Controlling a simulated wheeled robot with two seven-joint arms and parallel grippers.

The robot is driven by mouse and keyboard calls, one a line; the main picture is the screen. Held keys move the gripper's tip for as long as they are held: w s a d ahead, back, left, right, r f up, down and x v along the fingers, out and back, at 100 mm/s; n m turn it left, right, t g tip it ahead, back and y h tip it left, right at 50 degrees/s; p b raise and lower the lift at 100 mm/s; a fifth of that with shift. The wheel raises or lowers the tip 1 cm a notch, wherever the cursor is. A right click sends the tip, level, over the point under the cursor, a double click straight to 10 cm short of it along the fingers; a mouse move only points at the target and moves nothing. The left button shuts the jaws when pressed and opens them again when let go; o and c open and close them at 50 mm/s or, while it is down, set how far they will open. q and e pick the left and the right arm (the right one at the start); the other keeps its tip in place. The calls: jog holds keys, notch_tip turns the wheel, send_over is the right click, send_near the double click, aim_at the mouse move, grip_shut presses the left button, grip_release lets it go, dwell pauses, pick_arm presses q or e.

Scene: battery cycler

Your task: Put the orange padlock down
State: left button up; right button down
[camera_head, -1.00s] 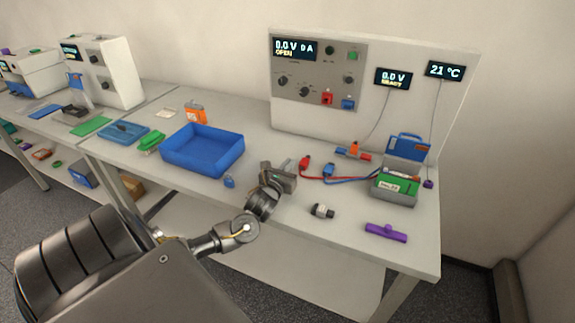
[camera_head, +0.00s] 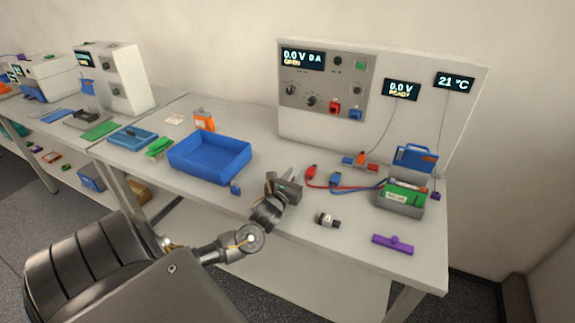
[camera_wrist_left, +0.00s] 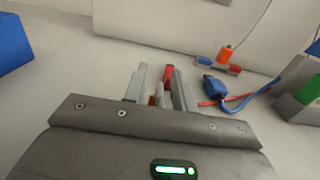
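My left gripper (camera_head: 290,181) is low over the front middle of the bench, between the blue tray and the red plug. In the left wrist view its two fingers (camera_wrist_left: 158,86) stand a little apart. I cannot make out an orange padlock for certain. My right gripper is not in view.
The blue tray (camera_head: 192,171) stands left of the gripper. A red plug (camera_head: 310,172) and blue plug (camera_head: 335,178) lie just right. A battery box (camera_head: 400,205), a purple bar (camera_head: 392,243) and a black-and-white piece (camera_head: 328,220) are farther right. Bare bench lies between these.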

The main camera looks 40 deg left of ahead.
pick_arm(q)
jog(key=b+v, duration=0.1)
jog(key=v, duration=1)
jog(key=shift+s+d, duration=0.1)
jog(key=shift+s, duration=0.25)
